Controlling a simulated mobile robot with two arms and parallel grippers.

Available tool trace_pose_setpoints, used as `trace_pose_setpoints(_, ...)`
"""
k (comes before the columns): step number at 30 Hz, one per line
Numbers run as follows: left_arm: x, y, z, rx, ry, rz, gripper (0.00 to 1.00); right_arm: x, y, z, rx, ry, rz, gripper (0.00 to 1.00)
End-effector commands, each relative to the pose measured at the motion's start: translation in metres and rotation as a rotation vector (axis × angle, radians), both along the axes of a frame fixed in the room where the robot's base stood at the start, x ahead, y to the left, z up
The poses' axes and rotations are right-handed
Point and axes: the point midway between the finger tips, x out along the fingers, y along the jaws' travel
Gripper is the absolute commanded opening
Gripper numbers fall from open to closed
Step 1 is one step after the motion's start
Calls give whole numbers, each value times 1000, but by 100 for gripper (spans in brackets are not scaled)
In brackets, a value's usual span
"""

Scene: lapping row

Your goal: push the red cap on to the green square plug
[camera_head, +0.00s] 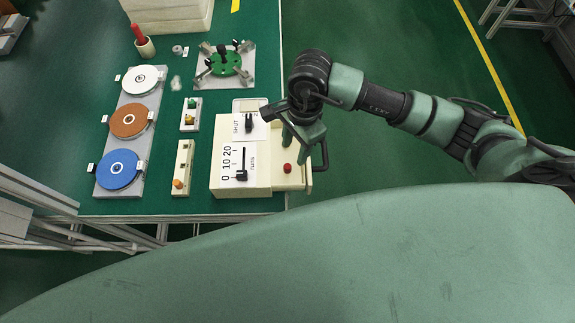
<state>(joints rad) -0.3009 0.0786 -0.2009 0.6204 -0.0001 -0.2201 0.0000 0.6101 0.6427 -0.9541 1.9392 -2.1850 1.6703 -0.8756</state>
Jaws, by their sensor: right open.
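A small red piece (288,168), which looks like the red cap, sits on the cream drawer-like part (289,184) at the right of the cream box. My right gripper (302,148) is open, pointing down over that part, just above and beside the red piece, and not holding it. A small pale block (190,127) left of the box carries small green and yellow pieces (191,117); I cannot tell whether one is the green square plug. My left gripper is not in view.
The cream box (228,189) has a slider scale and a lever. Blue (119,177), brown and white discs lie on a grey plate to the left. Another block with an orange piece (178,184) stands between. A fixture with a green disc (224,65) is behind.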

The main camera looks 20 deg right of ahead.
Motion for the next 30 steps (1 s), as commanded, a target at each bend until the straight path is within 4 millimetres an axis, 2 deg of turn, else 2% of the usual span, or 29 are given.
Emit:
trace_pose_setpoints(8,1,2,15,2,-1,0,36,-4,9,-29,4,7,1,45)
trace_pose_setpoints(12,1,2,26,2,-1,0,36,-5,17,-50,4,8,0,45)
trace_pose_setpoints(15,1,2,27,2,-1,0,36,-4,18,-63,5,5,-2,45)
trace_pose_setpoints(18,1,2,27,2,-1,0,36,-4,19,-69,5,3,0,45)
trace_pose_setpoints(24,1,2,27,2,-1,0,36,-4,19,-70,6,2,0,45)
trace_pose_setpoints(25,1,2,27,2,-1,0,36,-4,19,-70,6,2,0,40)
trace_pose_setpoints(29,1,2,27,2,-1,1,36,-4,19,-70,6,2,0,4)
trace_pose_setpoints(30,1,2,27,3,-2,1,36,-4,19,-70,6,2,0,0)
